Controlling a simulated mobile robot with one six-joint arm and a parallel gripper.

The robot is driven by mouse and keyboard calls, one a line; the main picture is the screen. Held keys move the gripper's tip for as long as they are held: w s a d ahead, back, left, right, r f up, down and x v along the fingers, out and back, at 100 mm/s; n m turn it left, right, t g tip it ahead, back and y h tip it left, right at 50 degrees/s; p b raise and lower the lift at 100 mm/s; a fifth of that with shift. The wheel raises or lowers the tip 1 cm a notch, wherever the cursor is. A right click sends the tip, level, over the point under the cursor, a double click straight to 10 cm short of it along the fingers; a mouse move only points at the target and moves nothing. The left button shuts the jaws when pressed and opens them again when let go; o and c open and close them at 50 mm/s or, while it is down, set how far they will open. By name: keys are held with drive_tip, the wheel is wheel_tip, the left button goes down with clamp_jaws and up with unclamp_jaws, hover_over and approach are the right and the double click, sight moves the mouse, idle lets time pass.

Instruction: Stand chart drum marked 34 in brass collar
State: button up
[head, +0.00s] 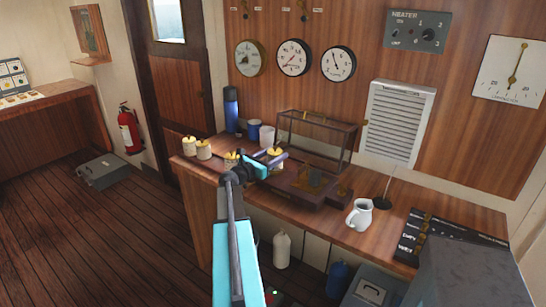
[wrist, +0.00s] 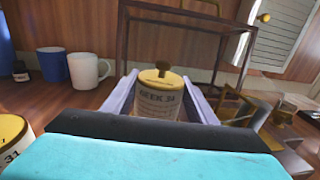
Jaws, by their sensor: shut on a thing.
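My gripper (head: 265,159) is over the wooden counter, its fingers closed on both sides of a chart drum. In the wrist view this chart drum (wrist: 158,98) is upright, cream with a yellow lid and dark knob. Its label reads WEEK and a blurred number, possibly 34. The lower part of the drum is hidden by my gripper. Another drum (wrist: 12,150), marked 31, is at the left edge of the wrist view. Brass-coloured parts (wrist: 250,118) stand right of the gripper, on the dark wooden instrument base (head: 300,190); I cannot tell which is the collar.
Several other drums stand at the counter's left end (head: 204,150). A framed clear case (head: 318,135) stands behind the base. A blue flask (head: 231,110), a blue mug (wrist: 53,63) and a white mug (wrist: 88,72) stand at back left. A white jug (head: 360,215) is right.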

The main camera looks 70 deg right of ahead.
drive_tip(key=shift+f, duration=0.25)
drive_tip(key=o, duration=0.9)
drive_tip(key=shift+a, duration=0.15)
drive_tip(key=shift+v, duration=1.05)
drive_tip(key=v, duration=0.8)
drive_tip(key=shift+a, duration=0.3)
drive_tip(key=shift+w, duration=0.15)
